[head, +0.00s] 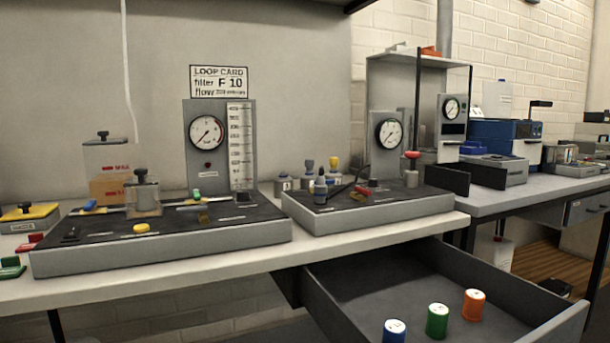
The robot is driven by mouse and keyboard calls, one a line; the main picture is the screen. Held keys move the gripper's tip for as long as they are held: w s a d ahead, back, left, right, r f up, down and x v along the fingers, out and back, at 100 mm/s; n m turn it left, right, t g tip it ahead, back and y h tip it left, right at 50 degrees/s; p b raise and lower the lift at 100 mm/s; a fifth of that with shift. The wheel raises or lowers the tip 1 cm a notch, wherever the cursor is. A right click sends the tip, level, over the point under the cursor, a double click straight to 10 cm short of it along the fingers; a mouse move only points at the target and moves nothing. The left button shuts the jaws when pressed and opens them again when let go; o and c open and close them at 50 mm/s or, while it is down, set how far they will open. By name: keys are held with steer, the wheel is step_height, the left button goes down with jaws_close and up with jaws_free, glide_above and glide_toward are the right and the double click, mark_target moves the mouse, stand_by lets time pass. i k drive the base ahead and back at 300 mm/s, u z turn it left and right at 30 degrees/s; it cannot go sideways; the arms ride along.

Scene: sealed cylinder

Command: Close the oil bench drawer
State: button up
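A grey drawer (558,324) stands open below the bench top at the lower right of the head view. It sticks out well past the bench's front edge. Inside it stand three upright capped cylinders: a blue one (394,332), a green one (437,321) and an orange one (474,305). The lower part of the drawer, including most of its front, is cut off by the frame or hidden. My gripper is not in view.
The light bench top (150,270) carries a tray with a gauge (207,132) and a second tray with a gauge (388,134). A further bench (500,200) with a closed drawer (586,207) stands to the right. A wooden floor patch shows beyond.

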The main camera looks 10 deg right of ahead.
mark_target(351, 299)
steer(key=k, duration=1.5)
